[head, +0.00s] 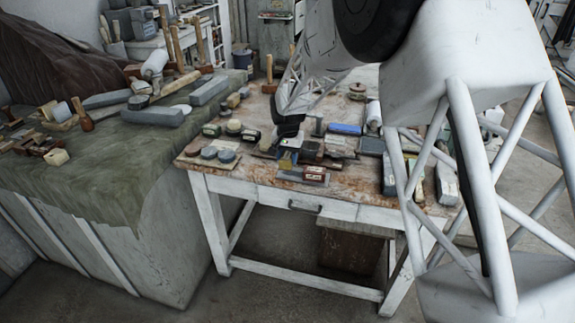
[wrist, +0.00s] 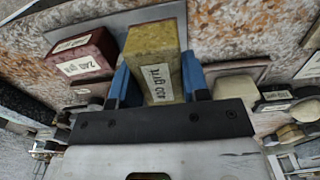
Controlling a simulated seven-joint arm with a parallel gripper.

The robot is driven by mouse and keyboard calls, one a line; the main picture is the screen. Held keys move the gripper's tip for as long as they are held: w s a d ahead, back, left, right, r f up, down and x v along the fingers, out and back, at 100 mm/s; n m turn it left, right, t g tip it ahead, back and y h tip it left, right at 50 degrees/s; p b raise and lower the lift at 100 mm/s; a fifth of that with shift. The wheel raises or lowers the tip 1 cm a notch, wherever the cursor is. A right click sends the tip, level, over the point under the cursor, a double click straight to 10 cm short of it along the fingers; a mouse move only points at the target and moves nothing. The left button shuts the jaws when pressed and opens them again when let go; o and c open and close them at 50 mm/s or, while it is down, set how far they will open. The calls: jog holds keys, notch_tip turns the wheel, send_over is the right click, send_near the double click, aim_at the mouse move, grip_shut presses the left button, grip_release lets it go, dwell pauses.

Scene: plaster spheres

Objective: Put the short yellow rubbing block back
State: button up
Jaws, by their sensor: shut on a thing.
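The short yellow rubbing block (wrist: 154,62) is between the blue fingers of my gripper (wrist: 157,82) in the wrist view, its handwritten label facing the camera. My gripper is shut on it. In the head view my gripper (head: 288,156) is low over the front middle of the workbench, with the yellow block (head: 286,164) small and partly hidden. A dark red labelled block (wrist: 82,58) is left of the yellow one in the wrist view. A flat grey tray (wrist: 120,20) lies behind them. I cannot tell whether the yellow block touches it.
The stained workbench (head: 230,178) holds many blocks. Three round pads (head: 209,153) sit at its front left, a blue block (head: 344,129) behind right. A pale block (wrist: 235,87) and a black labelled block (wrist: 273,97) lie right in the wrist view. A cloth-covered table (head: 90,180) stands left.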

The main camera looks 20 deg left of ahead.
aim_at(287, 165)
jog(key=shift+f, duration=0.1)
jog(key=shift+f, duration=1.65)
jog(key=shift+f, duration=0.15)
jog(key=o, duration=1)
jog(key=shift+r, duration=6.15)
